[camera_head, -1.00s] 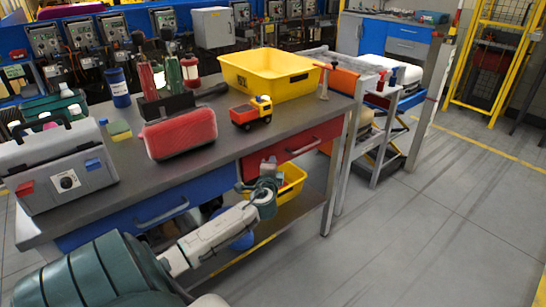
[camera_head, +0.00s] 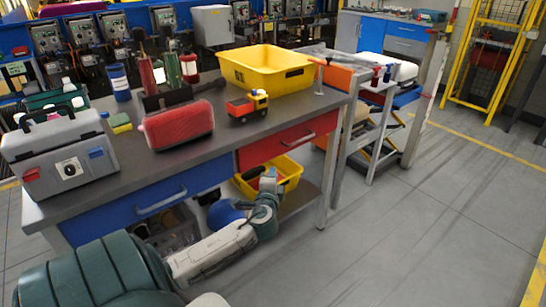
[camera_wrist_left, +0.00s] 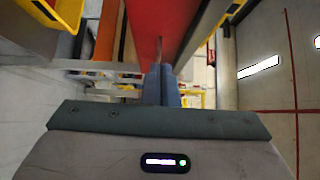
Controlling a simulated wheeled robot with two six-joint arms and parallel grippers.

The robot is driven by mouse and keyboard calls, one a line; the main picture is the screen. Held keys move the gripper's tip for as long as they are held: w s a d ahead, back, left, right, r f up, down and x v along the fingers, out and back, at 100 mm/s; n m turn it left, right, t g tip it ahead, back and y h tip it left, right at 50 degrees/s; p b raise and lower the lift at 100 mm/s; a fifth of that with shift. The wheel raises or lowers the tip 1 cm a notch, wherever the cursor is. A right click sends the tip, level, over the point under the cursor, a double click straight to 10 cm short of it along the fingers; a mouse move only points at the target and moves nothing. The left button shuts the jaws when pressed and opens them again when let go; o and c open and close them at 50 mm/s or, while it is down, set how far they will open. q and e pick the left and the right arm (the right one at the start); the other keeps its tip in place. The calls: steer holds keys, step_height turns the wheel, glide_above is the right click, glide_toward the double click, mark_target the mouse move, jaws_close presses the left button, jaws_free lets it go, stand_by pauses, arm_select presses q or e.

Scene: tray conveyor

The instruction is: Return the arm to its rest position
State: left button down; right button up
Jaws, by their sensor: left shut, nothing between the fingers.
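My left arm (camera_head: 215,253) reaches in from the lower left in front of the workbench. My left gripper (camera_head: 268,180) is at its far end, below the benchtop and in front of the lower yellow bin, partly hidden by the wrist. In the left wrist view its two blue-grey fingers (camera_wrist_left: 161,86) lie together, shut and empty. My right gripper is not in view.
The workbench (camera_head: 228,126) has a blue drawer (camera_head: 150,202) and a red drawer (camera_head: 290,142) near the arm. On top stand a grey toolbox (camera_head: 60,160), red case (camera_head: 178,126), toy truck (camera_head: 248,105) and yellow crate (camera_head: 266,70). A yellow bin (camera_head: 292,172) is underneath. Floor at right is clear.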

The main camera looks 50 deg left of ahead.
arm_select(q)
steer(key=shift+v, duration=0.85)
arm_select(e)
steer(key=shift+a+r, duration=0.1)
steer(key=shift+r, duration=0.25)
arm_select(q)
steer(key=shift+f, duration=0.1)
